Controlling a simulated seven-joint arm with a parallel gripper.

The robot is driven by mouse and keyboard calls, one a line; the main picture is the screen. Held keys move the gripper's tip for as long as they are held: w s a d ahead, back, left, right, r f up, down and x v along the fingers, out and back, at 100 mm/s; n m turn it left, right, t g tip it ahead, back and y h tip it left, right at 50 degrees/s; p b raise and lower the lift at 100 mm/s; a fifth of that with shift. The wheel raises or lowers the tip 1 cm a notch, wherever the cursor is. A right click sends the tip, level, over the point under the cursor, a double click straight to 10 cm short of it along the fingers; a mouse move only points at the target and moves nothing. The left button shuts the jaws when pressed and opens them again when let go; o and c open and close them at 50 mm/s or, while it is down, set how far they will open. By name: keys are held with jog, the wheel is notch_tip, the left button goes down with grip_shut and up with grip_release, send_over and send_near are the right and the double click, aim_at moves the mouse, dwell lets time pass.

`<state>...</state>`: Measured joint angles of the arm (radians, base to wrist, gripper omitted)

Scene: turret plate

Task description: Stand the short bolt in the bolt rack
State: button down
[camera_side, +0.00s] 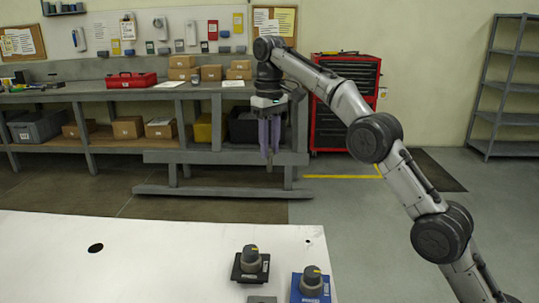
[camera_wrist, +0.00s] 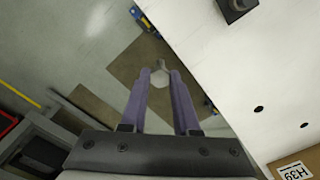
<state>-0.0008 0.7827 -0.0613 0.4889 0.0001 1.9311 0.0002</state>
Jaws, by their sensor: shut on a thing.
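My gripper (camera_side: 269,152) hangs pointing down in the side view, beyond the far edge of the white table and above its surface. Its purple fingers are shut on the short bolt. In the side view only a small end of the bolt (camera_side: 269,167) shows below the fingers. I cannot pick out the bolt rack for certain in either view.
On the white table (camera_side: 150,265), a dark knob on a black square base (camera_side: 236,272) and another on a blue base (camera_side: 298,292) stand near the front right. A grey block (camera_side: 262,299) is partly cut off.

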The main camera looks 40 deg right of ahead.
jog(key=s+a+r+n, duration=0.1)
jog(key=s+a, duration=0.3)
jog(key=a, duration=0.2)
jog(key=s+a+r+n, duration=0.2)
jog(key=s+a, duration=0.2)
jog(key=a, duration=0.3)
jog(key=s+a+n, duration=0.2)
jog(key=s+a, duration=0.3)
jog(key=s, duration=0.4)
jog(key=s+a+n, duration=0.2)
jog(key=s+a, duration=0.3)
jog(key=s, duration=0.5)
jog(key=s+f+n, duration=0.2)
jog(key=s+f, duration=0.1)
jog(key=s, duration=0.6)
notch_tip(320, 180, down, 11)
jog(key=shift+f, duration=0.15)
jog(key=shift+d+f, duration=0.1)
jog(key=shift+f, duration=1.5)
dwell(1.6)
